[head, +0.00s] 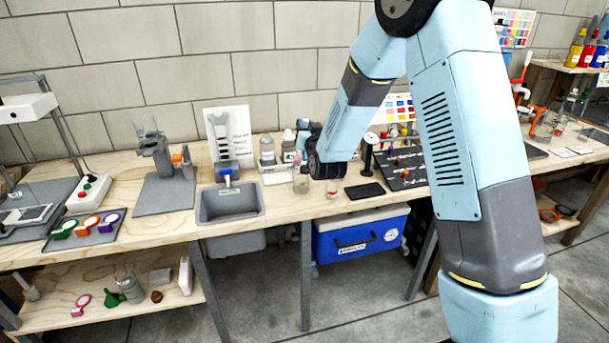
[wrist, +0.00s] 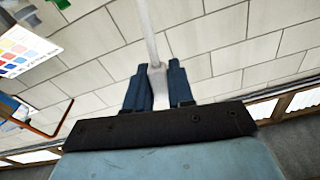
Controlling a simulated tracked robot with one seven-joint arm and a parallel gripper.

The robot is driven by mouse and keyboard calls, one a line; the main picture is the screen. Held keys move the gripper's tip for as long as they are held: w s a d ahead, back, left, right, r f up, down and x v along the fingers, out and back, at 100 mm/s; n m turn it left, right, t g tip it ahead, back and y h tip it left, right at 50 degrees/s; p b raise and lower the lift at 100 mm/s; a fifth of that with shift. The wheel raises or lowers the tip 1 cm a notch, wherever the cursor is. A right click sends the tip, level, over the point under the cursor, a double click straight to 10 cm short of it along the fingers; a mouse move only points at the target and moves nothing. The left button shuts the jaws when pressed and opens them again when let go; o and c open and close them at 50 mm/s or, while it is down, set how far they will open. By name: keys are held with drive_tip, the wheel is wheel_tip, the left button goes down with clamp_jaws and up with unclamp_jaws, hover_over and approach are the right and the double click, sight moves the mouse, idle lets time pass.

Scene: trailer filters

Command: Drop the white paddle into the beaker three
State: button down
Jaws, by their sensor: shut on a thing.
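The white paddle (wrist: 149,28) shows in the wrist view as a long pale shaft. My gripper (wrist: 158,69) is shut on it, with a dark blue finger on each side. The shaft runs out of the top of that view, so its far end is hidden. In the head view my arm reaches over the middle of the bench, and I cannot make out the fingertips or the paddle. A small clear glass vessel (head: 300,183) and a low jar with a red mark (head: 332,189) stand near the arm's end. I cannot read which vessel is beaker three.
A grey sink (head: 230,217) is set in the bench left of my arm. Bottles (head: 267,150) stand behind. A black pad (head: 365,191), a dial gauge (head: 369,150) and a dark pegboard (head: 408,175) are to the right. A blue cooler (head: 362,237) sits below.

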wheel_tip(320, 180, down, 9)
drive_tip(key=w+d, duration=0.1)
drive_tip(key=shift+d+r, duration=0.15)
drive_tip(key=shift+r, duration=0.05)
idle(0.5)
drive_tip(key=c, duration=0.9)
unclamp_jaws()
drive_tip(key=v, duration=1.3)
drive_tip(key=shift+s+f, duration=0.2)
drive_tip(key=shift+s, duration=0.15)
